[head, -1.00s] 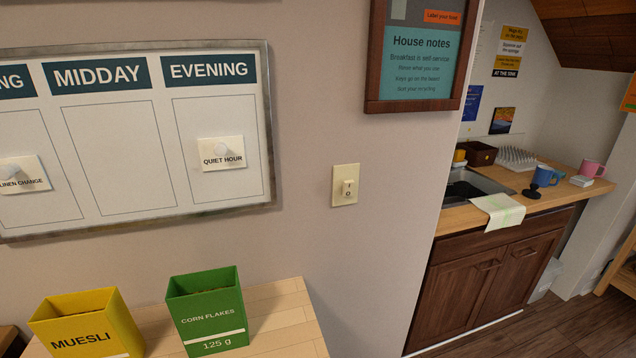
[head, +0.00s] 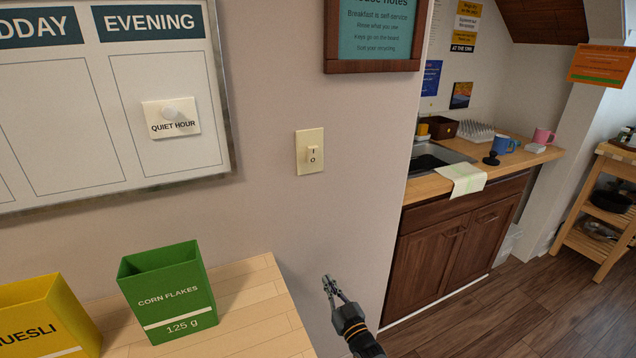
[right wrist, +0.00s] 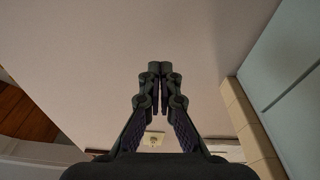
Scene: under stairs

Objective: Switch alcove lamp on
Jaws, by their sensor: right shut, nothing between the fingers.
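A cream wall switch (head: 310,151) with a light rocker marked I and O is on the bare wall between the whiteboard and the alcove. Which way its rocker is tipped I cannot tell. What looks like the same plate shows small in the right wrist view (right wrist: 153,138), beyond my fingers. My right gripper (head: 331,284) is below the switch and slightly right of it in the head view, apart from it. Its fingers (right wrist: 160,70) are shut and empty. No lamp is clearly visible in the alcove. My left gripper is out of view.
A wooden tabletop (head: 262,318) holds a green corn flakes box (head: 168,292) and a yellow muesli box (head: 45,318) at lower left. A framed notice (head: 375,66) hangs above right of the switch. The sink counter (head: 425,187) is at right. The wall around the switch is clear.

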